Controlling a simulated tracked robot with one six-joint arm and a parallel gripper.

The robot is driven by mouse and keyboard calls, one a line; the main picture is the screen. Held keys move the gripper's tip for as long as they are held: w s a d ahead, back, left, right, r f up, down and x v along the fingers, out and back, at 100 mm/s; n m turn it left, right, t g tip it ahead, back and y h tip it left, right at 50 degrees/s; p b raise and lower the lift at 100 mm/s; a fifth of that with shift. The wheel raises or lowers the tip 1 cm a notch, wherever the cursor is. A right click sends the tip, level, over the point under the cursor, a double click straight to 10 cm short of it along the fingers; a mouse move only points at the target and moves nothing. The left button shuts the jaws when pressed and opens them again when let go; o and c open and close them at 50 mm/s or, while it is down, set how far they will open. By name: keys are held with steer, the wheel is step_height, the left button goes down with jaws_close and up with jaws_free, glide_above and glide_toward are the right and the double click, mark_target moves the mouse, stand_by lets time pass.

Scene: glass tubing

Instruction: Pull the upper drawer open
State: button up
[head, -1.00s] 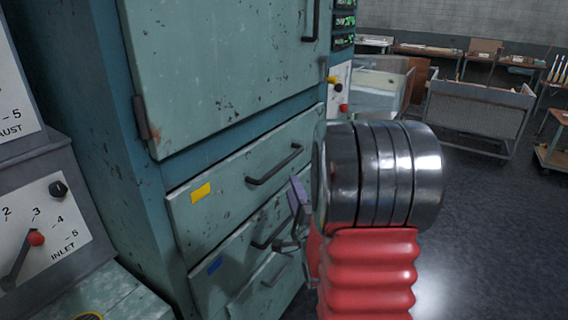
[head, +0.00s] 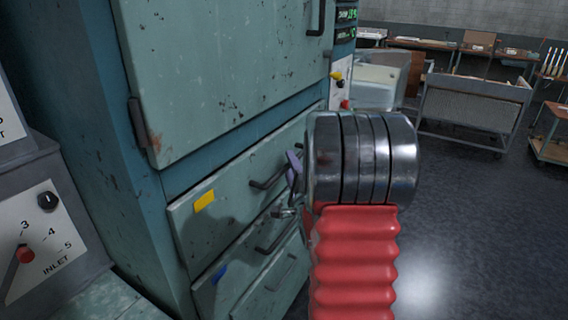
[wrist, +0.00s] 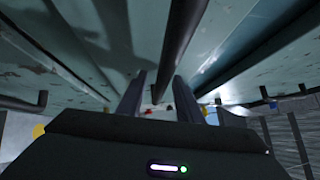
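The upper drawer (head: 232,197), pale green with a yellow label (head: 204,200), looks shut in the cabinet in the head view. Its dark bar handle (head: 266,181) shows at its left end; my arm hides the rest. My gripper (head: 292,172) is at the handle's right part, partly hidden by my wrist. In the wrist view my gripper (wrist: 159,77) is open, with a gap between its two fingers. A dark bar (wrist: 177,45), seemingly the handle, runs down into that gap, with space on both sides. I cannot tell how deep it sits.
A lower drawer (head: 226,291) with a blue label and its own handle is just below. A cabinet door (head: 220,75) is above. A control panel with an inlet dial (head: 40,240) stands at left. Dark floor (head: 460,230) is open at right, with carts and benches farther back.

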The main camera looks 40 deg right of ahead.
steer(key=shift+w+d, duration=0.1)
steer(key=shift+c, duration=0.4)
jaws_close()
steer(key=shift+f, duration=0.1)
stand_by(0.3)
